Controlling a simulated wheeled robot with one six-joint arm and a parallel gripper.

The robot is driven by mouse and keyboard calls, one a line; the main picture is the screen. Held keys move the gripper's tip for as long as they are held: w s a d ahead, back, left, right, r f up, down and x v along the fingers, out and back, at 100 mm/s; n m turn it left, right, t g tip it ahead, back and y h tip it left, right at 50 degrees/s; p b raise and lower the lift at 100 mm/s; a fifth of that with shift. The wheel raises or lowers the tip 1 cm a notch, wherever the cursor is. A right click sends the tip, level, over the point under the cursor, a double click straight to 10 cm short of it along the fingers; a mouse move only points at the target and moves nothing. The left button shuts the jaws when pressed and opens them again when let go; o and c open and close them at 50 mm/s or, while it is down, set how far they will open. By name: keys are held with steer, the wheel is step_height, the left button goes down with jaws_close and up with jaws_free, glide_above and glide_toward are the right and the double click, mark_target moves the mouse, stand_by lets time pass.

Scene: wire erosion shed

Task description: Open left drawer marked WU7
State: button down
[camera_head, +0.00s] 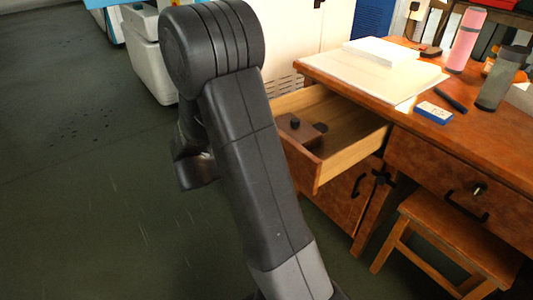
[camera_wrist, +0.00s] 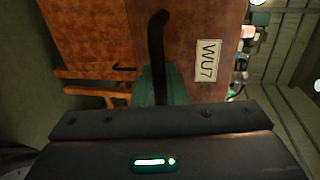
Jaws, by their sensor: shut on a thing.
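The left drawer (camera_head: 352,157) of the wooden desk stands pulled well out in the head view. Its front is partly behind my arm, and a brown block with a dark knob (camera_head: 298,129) and a small dark item lie inside. In the wrist view the brown drawer front (camera_wrist: 190,45) carries a white WU7 label (camera_wrist: 207,60), turned sideways. My gripper (camera_wrist: 160,84), with green fingers, is shut on the black bar handle (camera_wrist: 157,35) beside the label.
The desk (camera_head: 460,135) bears papers, a blue box (camera_head: 433,112), a pink bottle (camera_head: 466,40) and a grey bottle (camera_head: 498,80). A wooden stool (camera_head: 455,235) stands under its right part. A cupboard door with a handle (camera_head: 357,186) is below the drawer. Green floor (camera_head: 80,190) at left is clear.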

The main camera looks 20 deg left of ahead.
steer(key=c, duration=1.6)
jaws_free()
steer(key=p+v, duration=0.3)
steer(key=v, duration=1)
steer(key=shift+s+a+p, duration=0.25)
steer(key=shift+s+p, duration=0.05)
steer(key=b+x, duration=0.3)
steer(key=x, duration=1)
steer(key=shift+w+d+b, duration=0.25)
steer(key=shift+w+b, duration=0.05)
steer(key=shift+b, duration=0.05)
